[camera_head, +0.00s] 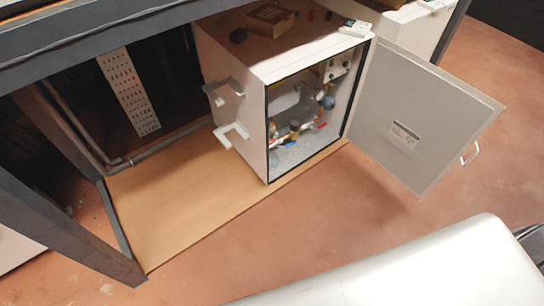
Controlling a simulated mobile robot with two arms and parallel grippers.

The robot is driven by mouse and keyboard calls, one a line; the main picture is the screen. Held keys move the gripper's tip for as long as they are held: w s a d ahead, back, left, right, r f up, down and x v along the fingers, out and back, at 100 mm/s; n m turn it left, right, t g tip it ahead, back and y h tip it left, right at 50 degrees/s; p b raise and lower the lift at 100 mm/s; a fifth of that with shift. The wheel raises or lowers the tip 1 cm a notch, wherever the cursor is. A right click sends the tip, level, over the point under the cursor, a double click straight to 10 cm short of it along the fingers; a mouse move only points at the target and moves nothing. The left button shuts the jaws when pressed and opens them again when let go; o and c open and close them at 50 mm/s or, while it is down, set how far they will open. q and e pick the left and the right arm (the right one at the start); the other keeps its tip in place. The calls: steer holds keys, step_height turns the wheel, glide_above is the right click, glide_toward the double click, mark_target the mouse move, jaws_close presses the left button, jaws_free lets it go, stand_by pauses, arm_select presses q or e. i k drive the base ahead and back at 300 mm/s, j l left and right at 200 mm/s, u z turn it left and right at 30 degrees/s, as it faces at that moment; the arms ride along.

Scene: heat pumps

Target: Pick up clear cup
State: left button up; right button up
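I cannot make out a clear cup for certain in the head view. The white cabinet (246,120) stands with its front open, and small parts crowd its inside, too small and blurred to name surely. Among them are a blue round part (327,102) and a yellowish part (295,125). Neither of my grippers can be recognised in the view.
The cabinet's grey door (425,110) is swung wide open to the right, with a white handle (469,153). White brackets (233,136) stick out from its left side. A brown box (270,19) lies on top. The wooden board (185,205) has bare room.

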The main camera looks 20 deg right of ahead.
mark_target(274, 159)
steer(key=i+l, duration=0.15)
steer(key=i, duration=0.6)
steer(key=i+l, duration=0.1)
steer(key=i, duration=0.65)
